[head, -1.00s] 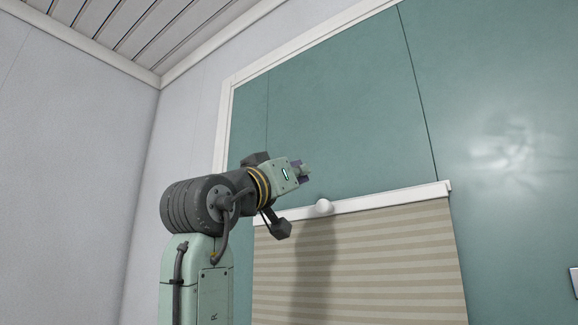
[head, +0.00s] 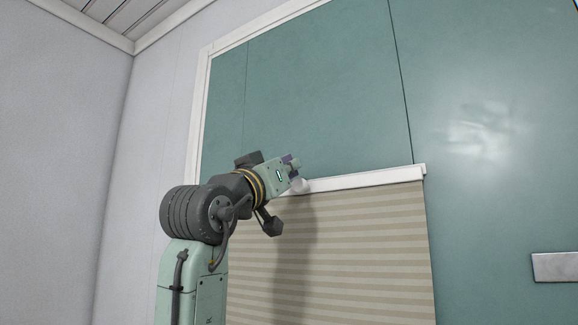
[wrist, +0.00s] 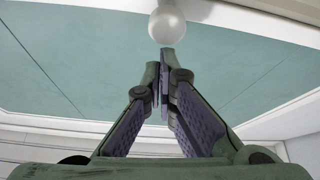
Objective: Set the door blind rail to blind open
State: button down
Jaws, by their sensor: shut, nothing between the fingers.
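The door blind rail (head: 370,180) is a white bar across the teal door, with a beige striped blind (head: 370,250) hanging below it. A round white knob (head: 300,186) sits on the rail, partly behind my gripper in the head view. My gripper (head: 295,166) is beside the knob, at about rail height. In the wrist view, the fingers (wrist: 160,72) are closed together and empty. The knob (wrist: 167,26) shows just beyond the fingertips, with a small gap in the picture; I cannot tell whether they touch. The rail (wrist: 240,14) runs behind it.
The teal door (head: 310,90) has a white frame (head: 204,90) on its left. A pale plate (head: 556,267) is on the teal surface at the right. A grey wall (head: 70,160) stands at the left. The space right of my gripper looks clear.

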notch_tip(320, 180, down, 40)
jog(key=b, duration=2.5)
jog(key=shift+r, duration=0.25)
